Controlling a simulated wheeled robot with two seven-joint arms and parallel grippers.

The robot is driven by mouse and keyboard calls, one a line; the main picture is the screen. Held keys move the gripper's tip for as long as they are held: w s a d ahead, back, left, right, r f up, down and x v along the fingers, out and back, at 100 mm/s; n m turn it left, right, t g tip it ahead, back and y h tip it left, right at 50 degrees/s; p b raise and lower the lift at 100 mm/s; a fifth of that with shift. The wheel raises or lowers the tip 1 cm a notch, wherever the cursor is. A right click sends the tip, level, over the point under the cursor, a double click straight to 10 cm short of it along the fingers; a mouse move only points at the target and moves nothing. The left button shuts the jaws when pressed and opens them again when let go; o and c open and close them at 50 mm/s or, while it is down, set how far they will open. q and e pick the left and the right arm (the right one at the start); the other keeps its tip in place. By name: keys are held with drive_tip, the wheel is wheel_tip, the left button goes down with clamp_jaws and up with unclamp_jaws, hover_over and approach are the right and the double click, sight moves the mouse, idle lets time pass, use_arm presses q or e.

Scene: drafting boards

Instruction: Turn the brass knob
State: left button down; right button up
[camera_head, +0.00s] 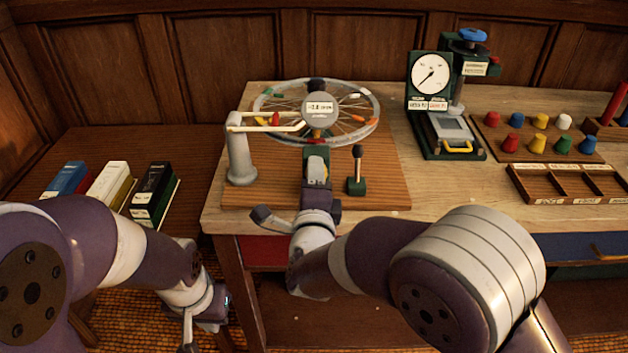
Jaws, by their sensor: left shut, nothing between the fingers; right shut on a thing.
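A spoked wheel (352,91) with coloured tabs lies on a wooden base, with a grey post (240,155) and cream arms at its left. A round grey dial (320,107) with a small readout sits at the wheel's middle. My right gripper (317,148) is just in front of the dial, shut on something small. A small brass-orange bit (317,133) shows at its fingertips; it may be the brass knob, mostly hidden by the gripper. My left gripper (207,318) hangs low in front of the bench, shut and empty, away from the wheel.
A black-knobbed lever (357,168) stands right of my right gripper. A green gauge press (445,140) stands further right. Coloured pegs on a board (525,130) and a divided wooden tray (568,184) lie at the far right.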

drive_tip(key=shift+d+f+n+p, duration=0.15)
drive_tip(key=shift+n+p, duration=1.55)
drive_tip(key=shift+n, duration=2.95)
drive_tip(key=shift+d+n+p, duration=0.1)
drive_tip(key=shift+n+p, duration=1.6)
drive_tip(key=shift+n, duration=3)
drive_tip(key=shift+d+f+n+p, duration=0.15)
drive_tip(key=shift+n+p, duration=1.55)
drive_tip(key=shift+n, duration=2.95)
drive_tip(key=o, duration=1.1)
drive_tip(key=shift+c, duration=0.2)
